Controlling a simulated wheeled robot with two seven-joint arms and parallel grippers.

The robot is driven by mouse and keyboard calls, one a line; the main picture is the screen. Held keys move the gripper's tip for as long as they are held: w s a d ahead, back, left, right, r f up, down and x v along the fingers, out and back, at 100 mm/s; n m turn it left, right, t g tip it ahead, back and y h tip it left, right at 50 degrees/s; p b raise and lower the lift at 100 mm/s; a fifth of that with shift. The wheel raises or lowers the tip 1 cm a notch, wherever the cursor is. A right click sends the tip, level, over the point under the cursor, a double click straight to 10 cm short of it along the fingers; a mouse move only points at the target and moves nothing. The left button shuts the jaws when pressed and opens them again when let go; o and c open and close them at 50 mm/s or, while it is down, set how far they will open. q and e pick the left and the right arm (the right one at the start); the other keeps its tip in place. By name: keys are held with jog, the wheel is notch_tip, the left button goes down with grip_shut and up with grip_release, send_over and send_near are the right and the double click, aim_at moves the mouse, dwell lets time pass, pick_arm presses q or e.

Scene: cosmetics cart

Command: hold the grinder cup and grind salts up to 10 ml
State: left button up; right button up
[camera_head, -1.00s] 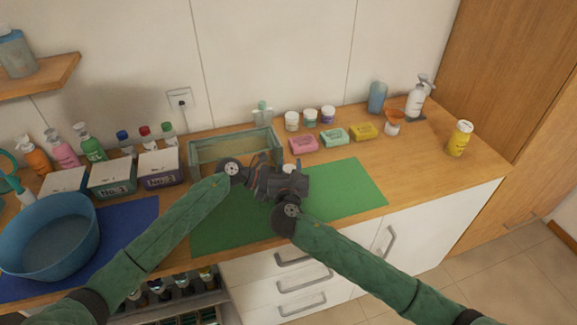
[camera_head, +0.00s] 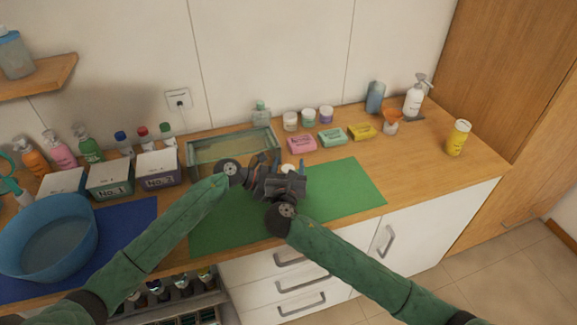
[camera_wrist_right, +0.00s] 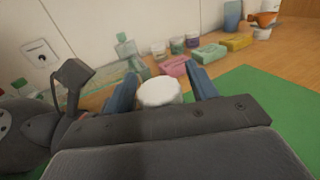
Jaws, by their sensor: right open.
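A cup-like thing with a round white top (camera_wrist_right: 160,92), perhaps the grinder cup, stands between the two blue fingers of my right gripper (camera_wrist_right: 161,78) in the right wrist view. The fingers are apart, and I cannot see them touching it. In the head view only a bit of the white top (camera_head: 288,168) shows behind my right gripper (camera_head: 289,172), over the green mat (camera_head: 345,185). My left gripper (camera_head: 257,172) is close beside the right one, on its left. Its fingers are mostly hidden, so its opening is unclear. I cannot read any salt level.
A glass tray (camera_head: 230,137) lies behind the grippers. Pink (camera_head: 301,143), green (camera_head: 332,137) and yellow (camera_head: 361,131) soap boxes and several small jars stand behind the mat. A blue bowl (camera_head: 50,235) and labelled boxes are at left. A yellow bottle (camera_head: 458,138) stands at right. The mat's right part is clear.

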jog(key=shift+s, duration=0.1)
jog(key=s+a, duration=0.1)
jog(key=s, duration=1)
jog(key=shift+s, duration=0.35)
